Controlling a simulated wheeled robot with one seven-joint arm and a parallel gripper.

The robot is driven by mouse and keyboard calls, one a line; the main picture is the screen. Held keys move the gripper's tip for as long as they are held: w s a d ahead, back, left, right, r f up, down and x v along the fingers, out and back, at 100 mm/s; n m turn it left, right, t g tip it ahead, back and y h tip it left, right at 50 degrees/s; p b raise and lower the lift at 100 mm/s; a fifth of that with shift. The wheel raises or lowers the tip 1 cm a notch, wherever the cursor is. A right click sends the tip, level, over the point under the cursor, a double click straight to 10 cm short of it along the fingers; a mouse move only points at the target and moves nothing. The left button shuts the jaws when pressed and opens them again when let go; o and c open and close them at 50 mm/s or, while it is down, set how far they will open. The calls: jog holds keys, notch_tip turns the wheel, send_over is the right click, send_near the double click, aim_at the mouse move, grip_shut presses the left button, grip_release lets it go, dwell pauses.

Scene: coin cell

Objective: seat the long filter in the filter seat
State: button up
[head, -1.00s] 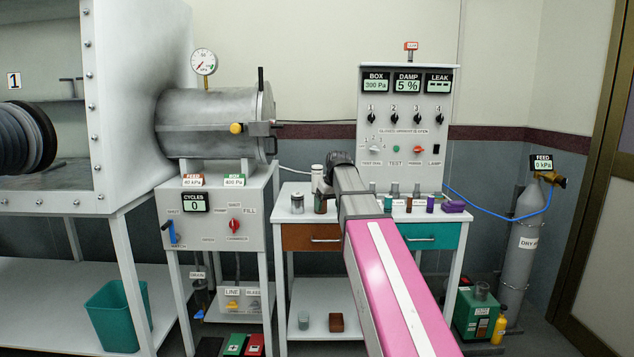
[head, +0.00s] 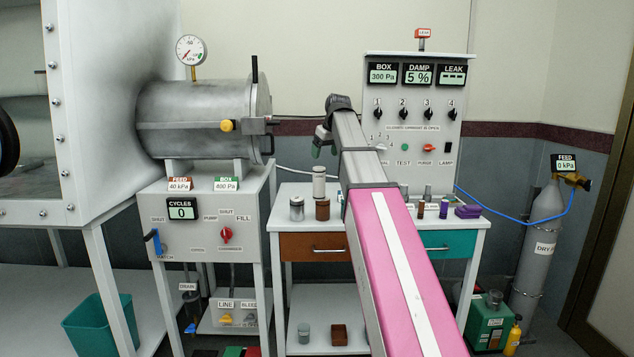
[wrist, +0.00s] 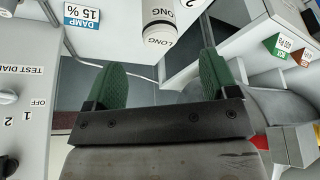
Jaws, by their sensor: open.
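The long filter (head: 319,182) is a white upright cylinder at the back of the bench, behind a brown cylinder (head: 322,209). In the wrist view its side reads LONG, and the filter (wrist: 160,28) lies beyond the fingertips, roughly centred between them. My gripper (head: 323,142) hangs above the filter in the head view, with green finger pads. In the wrist view my gripper (wrist: 162,75) is open and nothing is between its fingers. I cannot pick out the filter seat in either view.
A metal jar (head: 297,209) stands left of the filter. Small coloured cylinders and a purple block (head: 467,211) are on the bench's right. A test panel (head: 415,130) rises behind. The metal chamber (head: 195,120) is at left. A DAMP 15 % sign (wrist: 81,15) shows in the wrist view.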

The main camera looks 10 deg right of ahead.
aim_at(319, 175)
jog(key=x, duration=1.1)
jog(key=shift+w+r, duration=0.1)
jog(key=shift+w, duration=0.1)
jog(key=c, duration=1)
